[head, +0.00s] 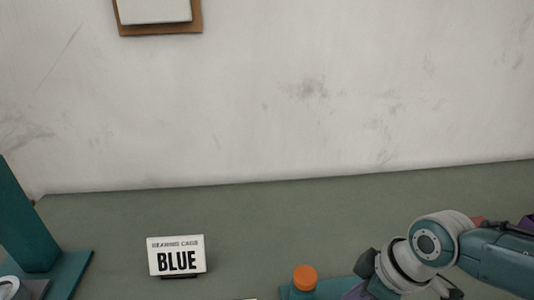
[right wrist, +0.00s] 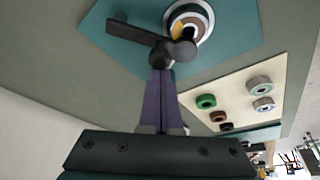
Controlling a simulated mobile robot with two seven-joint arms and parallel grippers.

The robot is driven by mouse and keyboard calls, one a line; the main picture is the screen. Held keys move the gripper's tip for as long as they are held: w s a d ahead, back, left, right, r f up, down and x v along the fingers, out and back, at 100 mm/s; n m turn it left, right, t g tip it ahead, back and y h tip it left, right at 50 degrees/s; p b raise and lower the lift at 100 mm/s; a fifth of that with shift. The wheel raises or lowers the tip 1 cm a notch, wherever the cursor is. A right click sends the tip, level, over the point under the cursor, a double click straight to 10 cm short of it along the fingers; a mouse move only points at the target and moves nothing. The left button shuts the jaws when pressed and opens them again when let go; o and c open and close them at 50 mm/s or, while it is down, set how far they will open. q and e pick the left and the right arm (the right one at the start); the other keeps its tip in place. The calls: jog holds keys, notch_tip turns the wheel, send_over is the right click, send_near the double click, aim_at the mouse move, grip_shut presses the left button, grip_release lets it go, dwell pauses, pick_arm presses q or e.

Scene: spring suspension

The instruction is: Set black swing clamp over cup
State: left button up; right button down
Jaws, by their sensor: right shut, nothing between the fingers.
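In the right wrist view, the black swing clamp (right wrist: 135,33) is a bar with rounded knob-like parts at its right end. It stands on a teal plate (right wrist: 232,45). The cup (right wrist: 203,12) is a pale ring with a darker inside and something yellow in it. The clamp's right end overlaps the cup's lower edge in the picture; I cannot tell whether it lies over it. My right gripper (right wrist: 160,73) is shut and empty, its purple fingers together, tips at the clamp's knob; contact is unclear. In the head view my right arm enters from the right, fingertips mostly hidden. My left gripper is not in view.
A cream board (right wrist: 237,90) beside the plate carries several rings, green, brown, black and grey. In the head view, a teal upright (head: 28,215) stands left, a "BLUE" card (head: 177,256) on the grey-green table, and an orange cap (head: 305,278) near my right arm. The table behind is clear.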

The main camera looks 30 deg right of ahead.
jog(key=shift+s+n, duration=0.35)
jog(key=shift+n, duration=0.05)
jog(key=shift+s, duration=0.2)
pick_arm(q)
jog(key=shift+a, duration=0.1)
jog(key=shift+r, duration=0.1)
